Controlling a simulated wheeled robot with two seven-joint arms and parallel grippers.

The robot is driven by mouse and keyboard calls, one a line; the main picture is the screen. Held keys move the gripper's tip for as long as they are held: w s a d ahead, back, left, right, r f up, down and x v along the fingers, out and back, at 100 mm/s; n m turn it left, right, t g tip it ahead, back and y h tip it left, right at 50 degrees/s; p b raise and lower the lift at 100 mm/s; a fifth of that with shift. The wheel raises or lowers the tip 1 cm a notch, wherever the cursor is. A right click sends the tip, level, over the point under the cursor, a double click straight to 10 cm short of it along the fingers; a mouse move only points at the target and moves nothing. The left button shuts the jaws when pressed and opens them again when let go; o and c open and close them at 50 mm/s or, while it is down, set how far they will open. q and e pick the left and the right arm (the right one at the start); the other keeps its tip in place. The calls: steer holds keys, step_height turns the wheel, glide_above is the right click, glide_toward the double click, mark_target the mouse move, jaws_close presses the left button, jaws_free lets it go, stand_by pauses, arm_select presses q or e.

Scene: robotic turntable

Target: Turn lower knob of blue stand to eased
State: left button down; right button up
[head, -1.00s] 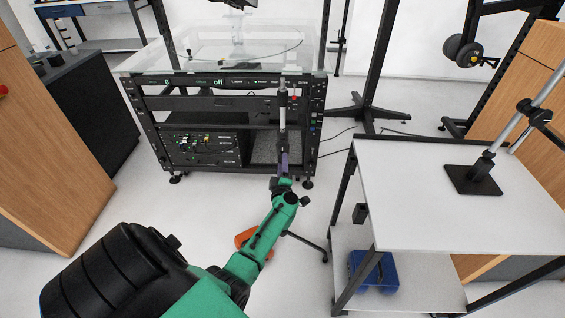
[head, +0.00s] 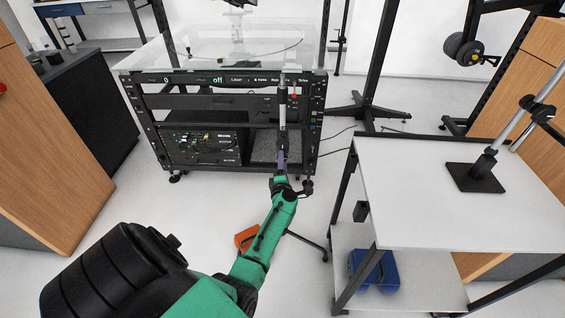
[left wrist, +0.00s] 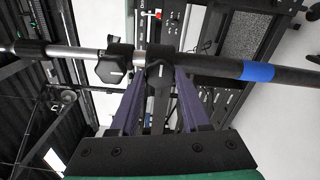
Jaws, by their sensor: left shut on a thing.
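The blue stand is an upright pole (head: 283,108), silver above and black below, in front of the black rack. In the left wrist view the pole lies across the picture, with a blue band (left wrist: 258,72) on its black part. Two dark knobs sit on it: the upper knob (left wrist: 112,70) and, nearer the blue band, the lower knob (left wrist: 160,76). My left gripper (head: 281,156) reaches the pole from the front. Its purple fingers (left wrist: 158,82) stand on both sides of the lower knob and are shut on it. My right gripper is not in view.
The black rack (head: 190,103) with a glass top stands close behind the pole. A white table (head: 440,205) stands at the right, with a blue case (head: 375,270) on its lower shelf. An orange object (head: 245,237) lies on the floor beside my left arm. Wooden cabinets flank both sides.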

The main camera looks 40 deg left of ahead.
arm_select(q)
steer(key=shift+f, duration=0.1)
steer(key=shift+c, duration=1.9)
jaws_free()
steer(key=p+v, duration=0.3)
steer(key=v, duration=1.1)
steer(key=shift+s+d, duration=0.2)
steer(key=shift+d, duration=0.1)
